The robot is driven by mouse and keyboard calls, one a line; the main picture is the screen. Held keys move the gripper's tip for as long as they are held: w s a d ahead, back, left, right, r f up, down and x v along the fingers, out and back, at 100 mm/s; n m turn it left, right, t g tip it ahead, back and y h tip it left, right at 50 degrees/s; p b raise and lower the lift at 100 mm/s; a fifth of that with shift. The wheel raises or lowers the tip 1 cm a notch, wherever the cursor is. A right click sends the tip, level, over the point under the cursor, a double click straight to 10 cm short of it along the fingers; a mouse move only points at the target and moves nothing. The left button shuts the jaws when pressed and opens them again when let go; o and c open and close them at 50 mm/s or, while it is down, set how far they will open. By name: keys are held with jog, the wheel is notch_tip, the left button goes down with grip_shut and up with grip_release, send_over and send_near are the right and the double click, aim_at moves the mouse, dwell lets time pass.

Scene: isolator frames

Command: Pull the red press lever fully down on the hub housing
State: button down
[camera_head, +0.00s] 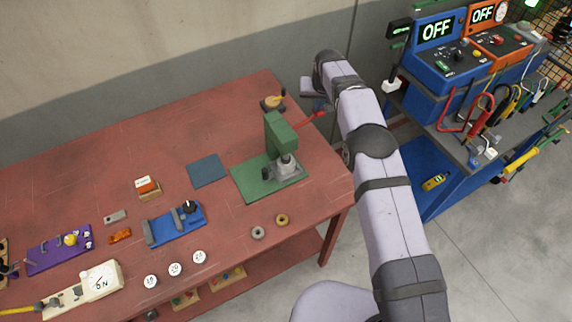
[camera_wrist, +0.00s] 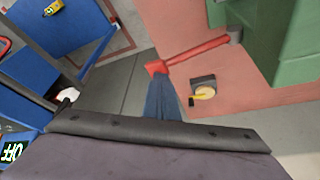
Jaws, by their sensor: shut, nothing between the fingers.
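The green press (camera_head: 282,135) stands on its green base near the right end of the red table, and its green body also fills the upper right of the wrist view (camera_wrist: 285,45). The grey hub housing (camera_head: 287,170) sits under it. The red lever (camera_head: 308,119) sticks out from the press toward the table's right edge; in the wrist view the lever (camera_wrist: 195,50) ends in a square red tip. My gripper (camera_wrist: 161,78) is shut and empty, its blue fingers right at that tip. I cannot tell whether they touch it. In the head view my arm partly hides the gripper.
A small round item with a yellow handle (camera_head: 273,101) lies behind the press. Two rings (camera_head: 281,220) (camera_head: 258,233), a dark blue mat (camera_head: 207,170) and a blue fixture (camera_head: 175,225) lie nearby. A blue bench with instruments (camera_head: 450,65) stands to the right, across a floor gap.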

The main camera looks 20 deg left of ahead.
aim_at(319, 113)
jog(key=shift+s+d+f, duration=0.1)
jog(key=shift+f, duration=0.35)
jog(key=shift+d+f+b, duration=0.15)
jog(key=shift+f+b, duration=0.5)
jog(key=shift+f, duration=0.5)
jog(key=shift+a+r+p, duration=0.25)
jog(key=shift+r+p, duration=0.3)
jog(key=shift+r, duration=0.6)
jog(key=shift+a+r+p, duration=0.2)
jog(key=shift+r+p, duration=0.3)
jog(key=shift+r, duration=0.6)
notch_tip(319, 113, up, 8)
jog(key=s+a+p, duration=0.1)
jog(key=p, duration=0.3)
jog(key=shift+a+p, duration=0.35)
jog(key=shift+s, duration=0.1)
